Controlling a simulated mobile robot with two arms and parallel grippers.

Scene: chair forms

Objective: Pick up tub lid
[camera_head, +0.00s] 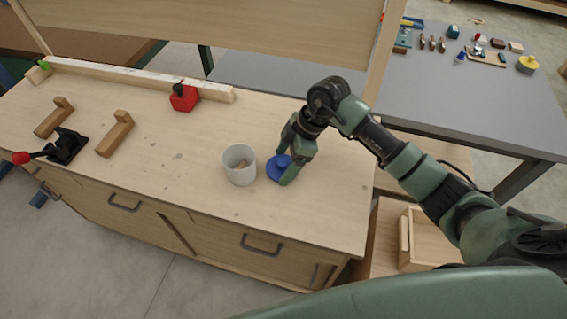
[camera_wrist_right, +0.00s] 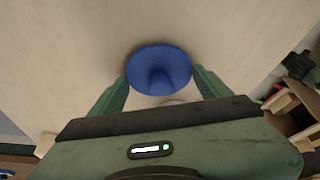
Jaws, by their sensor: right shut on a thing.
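The tub lid is a round blue disc with a raised knob (camera_head: 276,167). It is at the worktop's right part in the head view, just right of a white open tub (camera_head: 239,165). My right gripper (camera_head: 285,173) reaches down over the lid and is shut on it. In the right wrist view the lid (camera_wrist_right: 159,66) lies between the two green fingers of the gripper (camera_wrist_right: 160,88). I cannot tell whether the lid touches the worktop. The tub stands upright with something pale inside. My left gripper is not in view.
The wooden worktop (camera_head: 190,150) also holds a red block with a black knob (camera_head: 184,98), two wooden pieces (camera_head: 115,133) and a black clamp with a red-tipped handle (camera_head: 66,147). A grey table (camera_head: 480,95) with small tools stands behind right. The worktop around the tub is clear.

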